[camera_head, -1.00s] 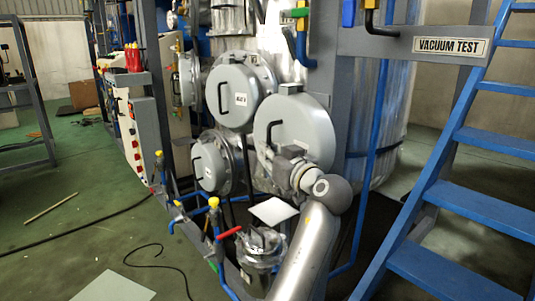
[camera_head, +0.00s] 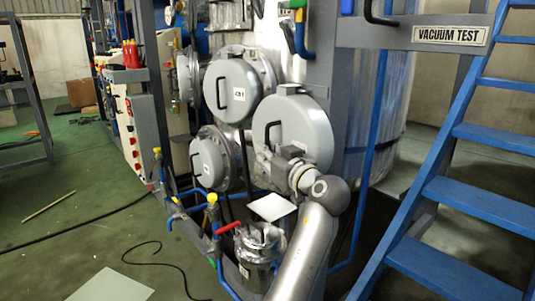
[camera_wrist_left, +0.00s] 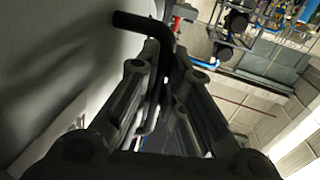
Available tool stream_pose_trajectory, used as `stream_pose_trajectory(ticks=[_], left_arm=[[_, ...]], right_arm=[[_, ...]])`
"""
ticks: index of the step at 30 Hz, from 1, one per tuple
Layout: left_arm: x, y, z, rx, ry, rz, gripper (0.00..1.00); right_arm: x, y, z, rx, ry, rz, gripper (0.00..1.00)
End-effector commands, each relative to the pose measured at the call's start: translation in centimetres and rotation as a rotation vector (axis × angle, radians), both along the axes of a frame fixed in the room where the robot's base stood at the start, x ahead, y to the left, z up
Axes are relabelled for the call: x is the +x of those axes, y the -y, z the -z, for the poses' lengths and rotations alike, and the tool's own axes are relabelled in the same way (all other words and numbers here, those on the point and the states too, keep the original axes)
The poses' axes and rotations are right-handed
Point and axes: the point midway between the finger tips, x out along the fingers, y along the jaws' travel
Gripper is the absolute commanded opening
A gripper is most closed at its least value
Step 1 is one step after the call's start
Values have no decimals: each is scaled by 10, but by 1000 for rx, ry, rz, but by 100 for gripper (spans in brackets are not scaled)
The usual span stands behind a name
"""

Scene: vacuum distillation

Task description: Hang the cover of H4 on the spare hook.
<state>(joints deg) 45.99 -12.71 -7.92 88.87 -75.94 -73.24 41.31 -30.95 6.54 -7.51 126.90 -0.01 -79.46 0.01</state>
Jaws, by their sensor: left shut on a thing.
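A large round grey cover (camera_head: 305,128) with a black bar handle (camera_head: 268,136) is in front of the silver vessel, right of the two other round covers. My left gripper (camera_head: 274,156) is at this handle, its arm coming up from the bottom. In the left wrist view, my left gripper (camera_wrist_left: 163,75) is shut on the black handle (camera_wrist_left: 140,22), with the grey cover face (camera_wrist_left: 60,60) close at left. I cannot read an H4 mark. I cannot tell which part is the spare hook. My right gripper is not in view.
Two grey covers, upper (camera_head: 228,85) and lower (camera_head: 207,160), sit on vessel ports. A blue stair (camera_head: 460,205) and a grey beam with a vacuum test sign (camera_head: 450,35) stand at right. Valves and a silver pot (camera_head: 258,250) are low in front. Green floor is open at left.

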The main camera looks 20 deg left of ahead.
Motion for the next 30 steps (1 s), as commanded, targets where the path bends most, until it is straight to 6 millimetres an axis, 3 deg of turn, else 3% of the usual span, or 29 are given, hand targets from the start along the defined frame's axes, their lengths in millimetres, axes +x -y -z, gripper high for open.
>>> stream_pose_trajectory(ticks=[3, 4, 9, 20, 30], left_arm=[[0, 0, -2, 1, 3, 1, 0], [0, 0, -2, 1, 3, 1, 12], [0, 0, -1, 0, 3, 0, 34], [-1, 2, 1, -1, -3, 0, 34], [-28, 40, 1, -2, 0, 3, 34]], right_arm=[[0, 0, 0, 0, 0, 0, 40], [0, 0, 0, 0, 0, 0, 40], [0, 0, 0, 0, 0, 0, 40], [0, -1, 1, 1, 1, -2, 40], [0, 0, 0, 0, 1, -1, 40]])
